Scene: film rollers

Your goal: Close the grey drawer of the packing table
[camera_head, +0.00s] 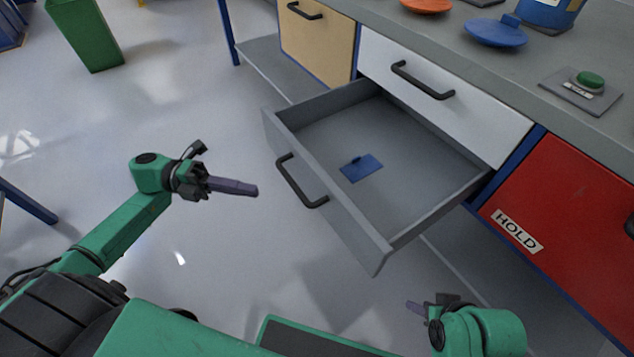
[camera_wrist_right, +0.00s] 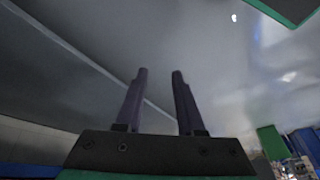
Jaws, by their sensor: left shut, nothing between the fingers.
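The grey drawer (camera_head: 328,212) of the packing table stands pulled well out below a white drawer. Its black bar handle (camera_head: 300,182) is on the front panel, facing my left arm. A small blue flat piece (camera_head: 362,168) lies on the drawer's floor. My left gripper (camera_head: 255,190) is shut and empty, left of the drawer handle and apart from it. My right gripper (camera_head: 412,305) is low at the bottom of the head view, below the drawer's near front corner. In the right wrist view its two fingers (camera_wrist_right: 158,100) stand apart with nothing between them.
The white drawer (camera_head: 445,85), a tan front (camera_head: 318,42) and a red front marked HOLD (camera_head: 570,205) are shut. The grey tabletop (camera_head: 520,70) holds a blue lid (camera_head: 496,32) and a green button (camera_head: 590,79). A green bin (camera_head: 85,35) stands far left.

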